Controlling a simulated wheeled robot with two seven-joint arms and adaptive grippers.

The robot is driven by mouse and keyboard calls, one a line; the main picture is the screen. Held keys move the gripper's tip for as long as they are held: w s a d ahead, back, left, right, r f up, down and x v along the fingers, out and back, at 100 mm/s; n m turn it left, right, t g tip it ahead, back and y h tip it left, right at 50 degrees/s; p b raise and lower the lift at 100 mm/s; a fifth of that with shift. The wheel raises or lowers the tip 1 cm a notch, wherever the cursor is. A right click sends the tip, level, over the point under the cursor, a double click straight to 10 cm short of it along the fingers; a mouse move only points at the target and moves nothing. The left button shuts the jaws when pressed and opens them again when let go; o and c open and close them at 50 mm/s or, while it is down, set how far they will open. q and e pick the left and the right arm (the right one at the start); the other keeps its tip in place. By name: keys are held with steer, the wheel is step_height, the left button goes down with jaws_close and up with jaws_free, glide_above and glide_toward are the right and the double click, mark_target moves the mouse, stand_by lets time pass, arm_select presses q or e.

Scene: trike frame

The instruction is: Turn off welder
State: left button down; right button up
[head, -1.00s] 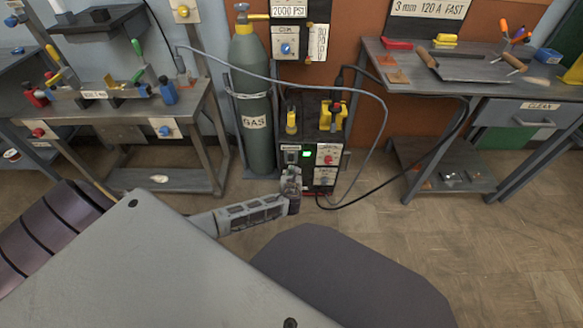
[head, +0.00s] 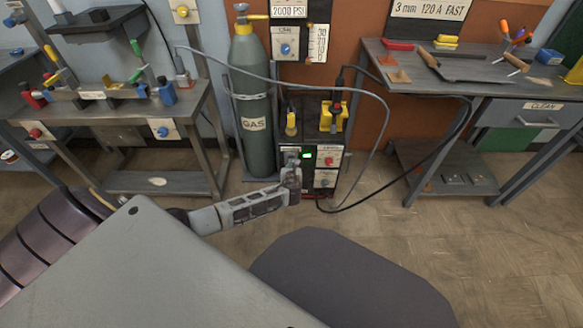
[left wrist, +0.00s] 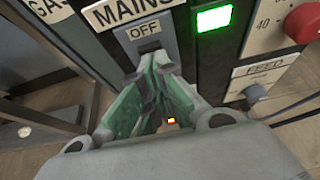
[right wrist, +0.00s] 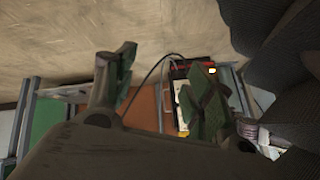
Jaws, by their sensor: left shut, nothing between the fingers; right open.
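The welder (head: 326,182) is a dark box on the floor beside the gas cylinder, with a green light (head: 308,155) lit on its front. In the left wrist view, the MAINS label (left wrist: 130,10) sits above a grey switch plate marked OFF (left wrist: 143,32), and the lit green light (left wrist: 213,18) is to its right. My left gripper (left wrist: 155,68) is shut and empty, its fingertips at the lower part of the switch plate; I cannot tell whether they touch. They cover most of the switch. The left gripper also shows in the head view (head: 292,167). My right gripper (right wrist: 163,80) is open and empty.
The gas cylinder (head: 257,145) stands left of the welder. A red knob (left wrist: 303,22) and a FEED knob (left wrist: 255,93) sit right of the switch. A grey hose and a black cable (head: 400,190) run to the right. Workbenches stand on both sides.

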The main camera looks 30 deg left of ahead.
steer(key=shift+r, duration=0.15)
arm_select(q)
steer(key=shift+w+a+r+g+p, duration=0.15)
steer(key=shift+w+g+p, duration=0.15)
steer(key=shift+p, duration=0.85)
arm_select(e)
steer(key=r, duration=0.3)
steer(key=shift+d, duration=0.2)
arm_select(q)
steer(key=shift+r+p, duration=0.3)
steer(key=shift+p, duration=0.1)
arm_select(e)
steer(key=shift+s+r, duration=0.1)
steer(key=shift+r, duration=0.3)
arm_select(q)
steer(key=shift+r+p, duration=0.5)
steer(key=shift+p, duration=0.15)
arm_select(e)
steer(key=shift+r+g, duration=0.3)
steer(key=shift+r, duration=0.35)
steer(key=shift+d+r+h, duration=0.15)
steer(key=shift+h, duration=0.15)
